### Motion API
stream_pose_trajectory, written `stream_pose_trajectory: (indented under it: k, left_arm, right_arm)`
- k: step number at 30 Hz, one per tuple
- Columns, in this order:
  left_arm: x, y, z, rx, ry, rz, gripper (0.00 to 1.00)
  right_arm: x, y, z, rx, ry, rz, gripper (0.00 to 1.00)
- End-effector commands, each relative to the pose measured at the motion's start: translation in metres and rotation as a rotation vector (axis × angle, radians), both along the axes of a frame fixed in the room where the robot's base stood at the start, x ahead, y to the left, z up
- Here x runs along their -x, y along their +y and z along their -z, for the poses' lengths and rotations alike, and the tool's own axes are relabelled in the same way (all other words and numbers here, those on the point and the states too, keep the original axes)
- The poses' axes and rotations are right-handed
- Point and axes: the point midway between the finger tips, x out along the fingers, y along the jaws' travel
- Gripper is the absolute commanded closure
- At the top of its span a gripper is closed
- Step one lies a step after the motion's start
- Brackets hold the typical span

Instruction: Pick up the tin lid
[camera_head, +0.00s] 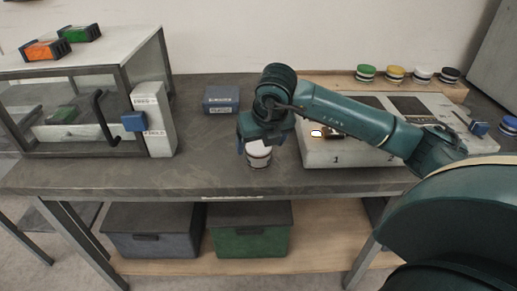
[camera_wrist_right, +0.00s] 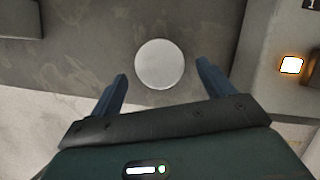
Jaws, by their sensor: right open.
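A small round tin (camera_head: 258,158) with a pale lid stands upright on the grey workbench near its front edge. The tin lid (camera_wrist_right: 160,64) shows from above in the right wrist view as a plain light disc. My right gripper (camera_head: 256,140) is above the tin, pointing down and partly hiding its top. In the right wrist view its two blue fingers (camera_wrist_right: 162,84) are apart and empty, with the lid between and slightly beyond their tips. I cannot tell the exact height gap. My left gripper is not in view.
A grey panel box (camera_head: 318,156) with a lit square stands just right of the tin. A blue-grey box (camera_head: 221,99) lies behind it. A glass-fronted cabinet (camera_head: 75,133) with a black handle is at left. Several coloured round tins line a rear shelf (camera_head: 440,86).

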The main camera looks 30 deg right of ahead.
Motion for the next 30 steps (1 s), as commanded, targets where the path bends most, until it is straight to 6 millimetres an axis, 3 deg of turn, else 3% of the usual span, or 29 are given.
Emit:
stream_pose_trajectory:
  k: [4,11,27,30]
  left_arm:
    - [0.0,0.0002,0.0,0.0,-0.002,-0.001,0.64]
    - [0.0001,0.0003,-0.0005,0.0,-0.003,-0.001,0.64]
    - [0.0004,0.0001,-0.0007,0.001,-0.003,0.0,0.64]
    - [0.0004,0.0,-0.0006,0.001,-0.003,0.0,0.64]
  right_arm:
    - [-0.0055,-0.0014,0.0128,0.0,0.0,0.001,0.19]
    - [-0.0062,-0.0016,0.0138,0.0,-0.002,0.0,0.19]
    - [-0.0061,-0.0018,0.0133,0.0,-0.002,0.0,0.63]
    - [-0.0062,-0.0018,0.0132,0.0,-0.002,0.0,0.67]
